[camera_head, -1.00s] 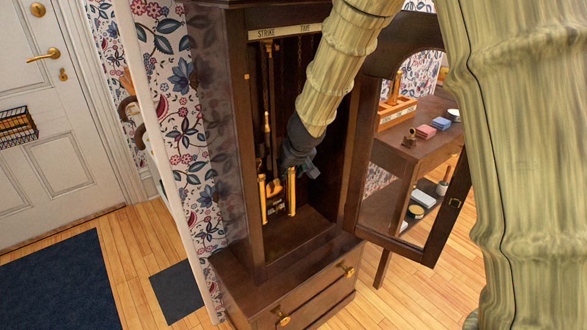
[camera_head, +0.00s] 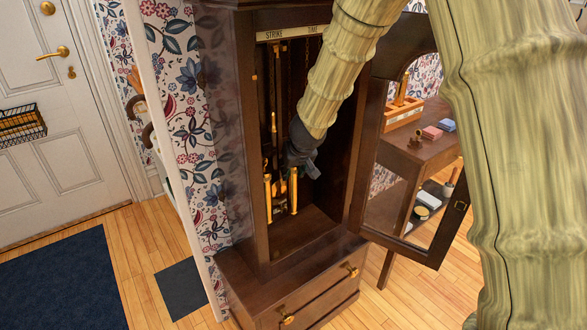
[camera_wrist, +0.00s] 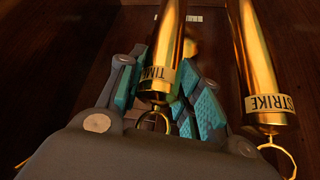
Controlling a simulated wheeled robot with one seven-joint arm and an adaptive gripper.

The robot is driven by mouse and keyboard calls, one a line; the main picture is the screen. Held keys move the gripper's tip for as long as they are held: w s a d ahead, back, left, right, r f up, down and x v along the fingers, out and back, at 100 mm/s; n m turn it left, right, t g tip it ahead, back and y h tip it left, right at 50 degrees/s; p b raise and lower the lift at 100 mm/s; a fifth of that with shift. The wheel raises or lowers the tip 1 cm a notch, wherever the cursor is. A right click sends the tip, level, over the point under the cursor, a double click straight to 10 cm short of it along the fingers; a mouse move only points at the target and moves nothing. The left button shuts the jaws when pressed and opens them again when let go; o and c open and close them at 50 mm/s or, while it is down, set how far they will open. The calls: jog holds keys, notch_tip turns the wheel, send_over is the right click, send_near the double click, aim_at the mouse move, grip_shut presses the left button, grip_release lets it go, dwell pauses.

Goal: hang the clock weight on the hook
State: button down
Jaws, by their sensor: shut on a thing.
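My gripper (camera_head: 300,168) is inside the tall dark wooden clock case (camera_head: 255,225). It is shut on the brass weight labelled TIME, which shows between the teal finger pads in the wrist view (camera_wrist: 158,75). A ring shows at the weight's near end there. In the head view the held weight (camera_head: 293,192) hangs below my fingers. The brass weight labelled STRIKE (camera_wrist: 262,65) is beside it, apart, at the left in the head view (camera_head: 268,198). A STRIKE and TIME label strip (camera_head: 290,33) crosses the case top. The hook for the TIME weight cannot be made out behind my arm.
The glazed case door (camera_head: 365,150) stands open at the right, close to my arm. Case side walls leave little room around the gripper. A wooden desk (camera_head: 430,150) with small items shows through the door. Open floor (camera_head: 140,235) lies at the left.

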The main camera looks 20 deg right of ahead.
jog(key=shift+r, duration=0.1)
jog(key=c, duration=0.9)
grip_release()
jog(key=shift+s, duration=0.1)
jog(key=v, duration=1.2)
jog(key=s+d+f+g+h, duration=0.15)
jog(key=s+f, duration=0.35)
jog(key=f, duration=0.5)
jog(key=s+d+f+g, duration=0.15)
jog(key=s+f, duration=0.35)
jog(key=f, duration=0.5)
jog(key=s+d+f+g+h, duration=0.15)
jog(key=s+f, duration=0.35)
jog(key=f, duration=0.5)
jog(key=s+a+f+g+y, duration=0.1)
jog(key=s+f, duration=0.5)
jog(key=s, duration=0.3)
jog(key=s+a+f+y, duration=0.1)
jog(key=s+f, duration=0.5)
jog(key=s, duration=0.4)
jog(key=s+a+f+g+y, duration=0.1)
jog(key=s+a+f, duration=0.1)
jog(key=s+f, duration=0.55)
notch_tip(320, 180, up, 16)
jog(key=s+p, duration=0.2)
jog(key=p, duration=1.3)
jog(key=shift+s+m, duration=0.2)
jog(key=shift+m, duration=0.1)
